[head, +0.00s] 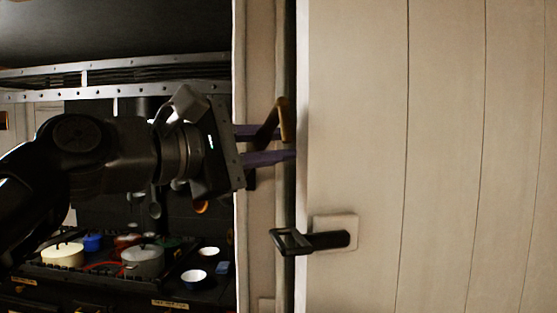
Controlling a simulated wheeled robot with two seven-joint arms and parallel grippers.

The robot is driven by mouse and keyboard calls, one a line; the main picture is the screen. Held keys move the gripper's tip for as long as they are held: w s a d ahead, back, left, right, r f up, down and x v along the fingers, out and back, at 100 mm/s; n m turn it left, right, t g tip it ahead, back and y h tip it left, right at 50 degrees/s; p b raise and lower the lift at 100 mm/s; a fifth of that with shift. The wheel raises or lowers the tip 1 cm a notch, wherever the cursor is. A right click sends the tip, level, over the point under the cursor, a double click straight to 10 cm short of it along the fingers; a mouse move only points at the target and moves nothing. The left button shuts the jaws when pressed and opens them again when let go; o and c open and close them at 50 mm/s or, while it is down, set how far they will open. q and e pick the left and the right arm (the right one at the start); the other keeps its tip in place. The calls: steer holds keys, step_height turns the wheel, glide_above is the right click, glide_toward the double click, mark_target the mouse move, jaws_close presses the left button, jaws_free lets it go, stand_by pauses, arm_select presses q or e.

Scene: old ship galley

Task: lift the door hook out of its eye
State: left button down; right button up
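The door hook (283,118) is a brass-brown bar at the gap between the pale plank door (360,120) and its frame (262,225). A darker slanted part runs from its top down to the left, toward my fingers. My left gripper (268,145) comes in from the left with two purple fingers, one above the other and clearly apart. The fingers reach across the frame to the hook's lower part. I cannot tell whether they touch it. The eye is not clearly seen. My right gripper is not in view.
A black door handle (325,240) on a pale plate sticks out leftward below the hook, across the gap. At lower left is a stove with a cream pot (63,256), a grey pot (143,261) and bowls (194,279). The door face at right is clear.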

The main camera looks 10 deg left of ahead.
arm_select(q)
steer(key=shift+w+a+r+n+g, duration=0.1)
steer(key=shift+w+r+n+g, duration=0.05)
steer(key=shift+w+r+n, duration=0.3)
steer(key=shift+w+a+r+n+g, duration=0.1)
steer(key=shift+a+r+n+g, duration=0.15)
steer(key=shift+r, duration=0.3)
steer(key=shift+w+r+n+g, duration=0.1)
steer(key=shift+w+r+n, duration=0.2)
steer(key=shift+r+n, duration=0.15)
steer(key=c, duration=1.3)
jaws_free()
steer(key=shift+s+a, duration=0.1)
steer(key=b+v, duration=0.2)
steer(key=v, duration=0.5)
steer(key=shift+s, duration=0.25)
steer(key=shift+a+r, duration=0.1)
steer(key=shift+a, duration=0.05)
